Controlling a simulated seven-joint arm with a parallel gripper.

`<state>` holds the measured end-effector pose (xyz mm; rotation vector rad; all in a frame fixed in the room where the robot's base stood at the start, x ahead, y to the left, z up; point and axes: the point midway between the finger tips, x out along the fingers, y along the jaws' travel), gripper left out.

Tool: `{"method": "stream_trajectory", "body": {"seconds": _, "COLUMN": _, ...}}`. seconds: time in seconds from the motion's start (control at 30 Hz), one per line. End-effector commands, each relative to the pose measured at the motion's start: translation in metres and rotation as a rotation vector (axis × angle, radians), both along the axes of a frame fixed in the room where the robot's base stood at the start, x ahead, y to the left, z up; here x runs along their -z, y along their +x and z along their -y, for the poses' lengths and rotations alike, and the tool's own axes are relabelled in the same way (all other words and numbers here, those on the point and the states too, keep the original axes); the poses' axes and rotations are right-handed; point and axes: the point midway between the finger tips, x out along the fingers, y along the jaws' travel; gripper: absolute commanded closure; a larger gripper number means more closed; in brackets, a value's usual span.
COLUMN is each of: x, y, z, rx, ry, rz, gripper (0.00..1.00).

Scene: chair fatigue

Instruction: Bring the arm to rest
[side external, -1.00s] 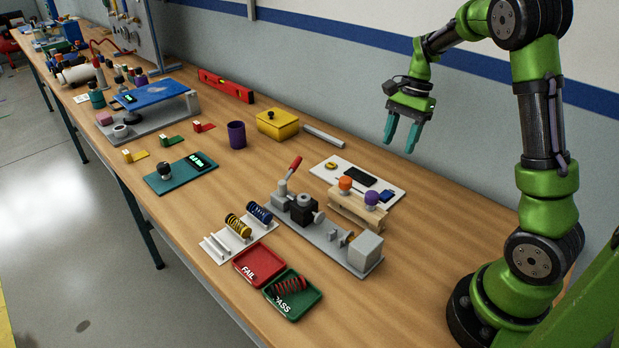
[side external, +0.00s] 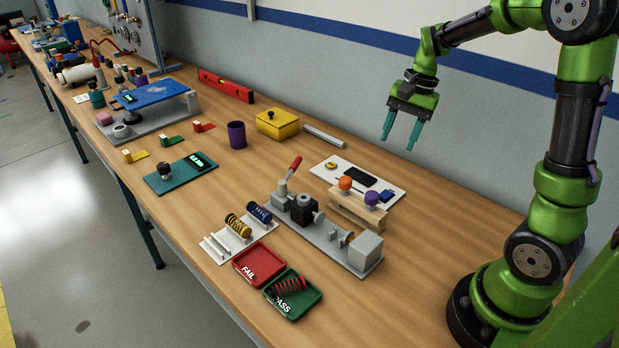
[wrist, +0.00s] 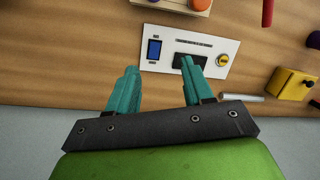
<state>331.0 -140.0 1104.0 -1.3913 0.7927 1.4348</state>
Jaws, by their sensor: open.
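My gripper (side external: 402,130) hangs in the air above the back of the bench, near the wall, with its two teal fingers pointing down. The fingers are apart and nothing is between them. In the wrist view my gripper (wrist: 160,75) shows the same open gap, over the bench and the white board. The green arm rises from its base at the right end of the bench and bends over toward the left.
Below my gripper lies a white board (side external: 325,170) with a black device and a wooden stand (side external: 350,209) with knobs. A clamp fixture (side external: 330,247), red FAIL tray (side external: 259,265), green PASS tray (side external: 311,300) holding a red spring, and yellow box (side external: 277,124) stand nearby.

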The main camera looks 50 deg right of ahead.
Motion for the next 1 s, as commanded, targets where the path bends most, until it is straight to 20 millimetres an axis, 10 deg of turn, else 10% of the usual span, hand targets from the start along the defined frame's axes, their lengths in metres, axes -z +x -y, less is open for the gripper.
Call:
{"method": "stream_trajectory", "body": {"seconds": 0.43, "x": -0.052, "y": -0.070, "z": -0.145, "rx": -0.647, "ry": -0.242, "rz": 0.507, "gripper": 0.49}}
{"method": "stream_trajectory", "body": {"seconds": 1.0, "x": -0.070, "y": -0.096, "z": -0.173, "rx": -0.752, "ry": -0.318, "rz": 0.643, "gripper": 0.49}}
